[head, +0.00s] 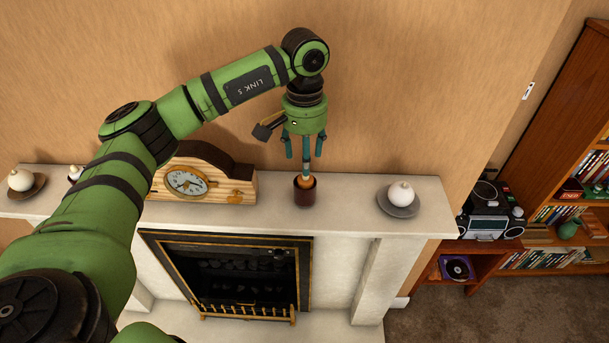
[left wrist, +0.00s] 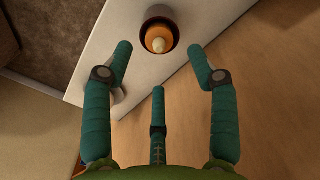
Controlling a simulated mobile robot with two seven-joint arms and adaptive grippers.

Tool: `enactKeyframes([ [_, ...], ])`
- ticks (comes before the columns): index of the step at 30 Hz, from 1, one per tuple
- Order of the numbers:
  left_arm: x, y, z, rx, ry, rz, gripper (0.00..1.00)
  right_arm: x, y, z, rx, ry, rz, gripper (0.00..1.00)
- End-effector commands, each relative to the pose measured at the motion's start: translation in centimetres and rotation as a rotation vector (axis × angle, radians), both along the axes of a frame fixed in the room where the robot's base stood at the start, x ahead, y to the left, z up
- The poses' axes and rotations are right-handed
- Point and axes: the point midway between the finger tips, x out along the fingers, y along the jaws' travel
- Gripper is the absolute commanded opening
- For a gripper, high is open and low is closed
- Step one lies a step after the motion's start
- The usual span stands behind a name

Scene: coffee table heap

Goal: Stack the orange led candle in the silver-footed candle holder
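The orange candle (head: 304,182), with a pale tip, sits inside a dark brown round holder (head: 304,195) on the mantel. In the left wrist view the candle (left wrist: 158,38) shows from above within the dark rim of the holder (left wrist: 158,12). No silver foot can be made out on this holder. My left gripper (head: 303,152) points down just above the candle. Its teal fingers are spread open with nothing between them, as the left wrist view also shows (left wrist: 160,54). The candle is beyond the fingertips there. My right gripper is not in view.
The white mantel (head: 345,205) runs over a fireplace (head: 228,275). A wooden clock (head: 205,180) stands left of the holder. A white, round item on a grey dish (head: 398,207) stands to the right, another on a brown dish (head: 25,194) far left. The wall is close behind.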

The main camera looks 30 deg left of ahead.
Motion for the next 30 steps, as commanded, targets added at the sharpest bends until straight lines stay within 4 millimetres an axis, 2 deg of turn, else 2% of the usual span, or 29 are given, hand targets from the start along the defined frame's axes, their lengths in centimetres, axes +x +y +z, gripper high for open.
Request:
enactKeyframes([
  [1,0.1,-0.1,0.9,-0.002,-0.006,0.000,0.58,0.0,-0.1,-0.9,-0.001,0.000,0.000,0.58],
  [6,0.1,-0.1,4.2,-0.002,-0.006,0.001,0.58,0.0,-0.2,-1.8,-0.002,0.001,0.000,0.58],
  [12,0.1,0.0,6.1,-0.002,-0.003,0.001,0.58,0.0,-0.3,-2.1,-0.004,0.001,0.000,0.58],
  [30,0.0,0.0,6.3,-0.002,-0.002,0.001,0.58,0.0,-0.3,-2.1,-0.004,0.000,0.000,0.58],
])
